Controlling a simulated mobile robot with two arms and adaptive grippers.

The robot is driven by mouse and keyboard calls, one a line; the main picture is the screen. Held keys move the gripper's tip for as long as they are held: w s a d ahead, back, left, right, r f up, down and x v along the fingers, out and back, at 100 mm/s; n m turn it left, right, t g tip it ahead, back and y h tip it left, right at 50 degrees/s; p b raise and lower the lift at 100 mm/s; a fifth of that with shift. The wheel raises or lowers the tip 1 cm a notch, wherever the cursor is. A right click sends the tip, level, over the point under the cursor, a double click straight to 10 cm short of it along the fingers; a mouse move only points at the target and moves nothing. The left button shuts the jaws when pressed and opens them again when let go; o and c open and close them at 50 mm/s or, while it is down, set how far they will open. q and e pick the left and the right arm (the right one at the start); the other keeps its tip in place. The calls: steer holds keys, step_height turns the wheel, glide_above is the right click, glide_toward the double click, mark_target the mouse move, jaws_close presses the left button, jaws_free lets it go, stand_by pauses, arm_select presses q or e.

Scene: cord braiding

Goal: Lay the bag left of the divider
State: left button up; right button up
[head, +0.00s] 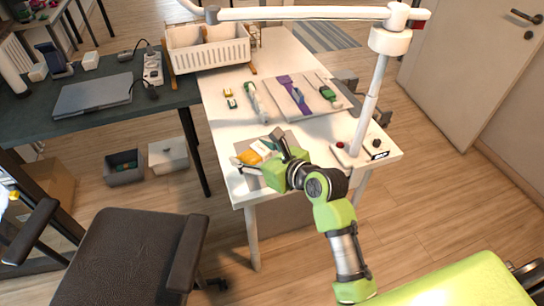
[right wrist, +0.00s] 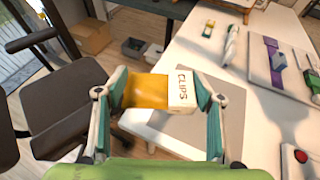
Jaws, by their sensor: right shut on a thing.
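The bag (head: 249,157) is orange-yellow with a white label reading CLIPS, and it also shows in the right wrist view (right wrist: 148,92). My right gripper (head: 262,152) is shut on it, with one finger at each end in the right wrist view (right wrist: 160,90). The bag is at the front left part of the white table, over or near a grey mat (right wrist: 190,132); its height above it is hard to tell. A white slotted basket (head: 210,56) stands at the table's back left, with what looks like a divider (head: 205,32) across its middle. My left gripper is not in view.
A board with purple and green items (head: 278,97) lies mid-table. A white lamp post (head: 370,105) rises at the right, its arm crossing above the basket. Small yellow-green pieces (head: 230,98) and a white tool lie nearby. A dark desk with a laptop (head: 92,95) adjoins left.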

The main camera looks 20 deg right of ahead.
steer(key=w+d+f, duration=0.2)
steer(key=w+f, duration=0.1)
steer(key=w+d+f+b, duration=0.1)
steer(key=w+d+f, duration=0.2)
steer(key=w+d+f+b, duration=0.1)
steer(key=w+d+f, duration=0.2)
steer(key=w, duration=0.1)
steer(key=shift+d+f, duration=0.1)
steer(key=shift+d, duration=0.1)
steer(key=shift+w+d+f, duration=0.15)
steer(key=shift+f, duration=0.15)
steer(key=shift+f+b, duration=0.5)
steer(key=shift+f, duration=1)
steer(key=shift+f, duration=0.1)
steer(key=o, duration=1.1)
